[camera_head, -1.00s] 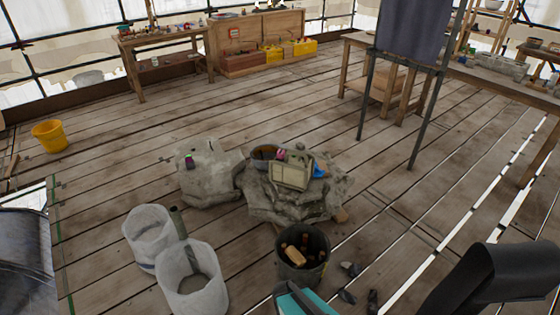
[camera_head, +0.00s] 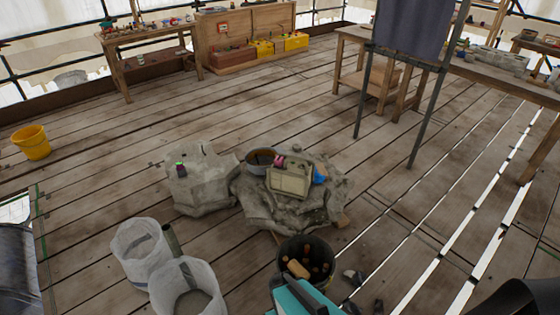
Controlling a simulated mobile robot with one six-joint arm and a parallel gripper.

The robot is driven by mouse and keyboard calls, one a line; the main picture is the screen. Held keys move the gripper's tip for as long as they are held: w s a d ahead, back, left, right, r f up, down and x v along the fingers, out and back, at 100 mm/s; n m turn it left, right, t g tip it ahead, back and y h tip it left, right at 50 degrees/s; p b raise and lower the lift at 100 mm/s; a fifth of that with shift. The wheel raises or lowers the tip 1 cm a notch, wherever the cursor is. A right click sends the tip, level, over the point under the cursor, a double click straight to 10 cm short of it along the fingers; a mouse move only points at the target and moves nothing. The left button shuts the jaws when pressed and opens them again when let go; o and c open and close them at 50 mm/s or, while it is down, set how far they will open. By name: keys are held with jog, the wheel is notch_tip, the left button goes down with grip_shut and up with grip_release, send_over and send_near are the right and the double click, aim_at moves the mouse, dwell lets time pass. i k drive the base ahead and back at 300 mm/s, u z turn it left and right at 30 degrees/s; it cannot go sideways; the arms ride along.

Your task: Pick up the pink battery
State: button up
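A small dark item with pink and green on it (camera_head: 180,168) stands on top of the left grey stone block (camera_head: 200,185). A small pink thing (camera_head: 280,161) shows on the middle stone (camera_head: 257,210), partly behind a beige radio-like box (camera_head: 289,181). Both are too small to tell which is the pink battery. My gripper is not in view. A black form at the bottom right edge looks like part of my arm.
A dark bucket (camera_head: 306,262) with brown pieces, a teal object (camera_head: 298,299) and two whitish buckets (camera_head: 140,250) (camera_head: 186,290) stand in front of the stones. A yellow bucket (camera_head: 32,142) is at left. The plank floor (camera_head: 110,195) left of the stones is clear.

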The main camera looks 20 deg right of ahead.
aim_at(279, 160)
jog(key=i, duration=0.75)
jog(key=u, duration=4.65)
jog(key=i, duration=0.15)
jog(key=z, duration=2.9)
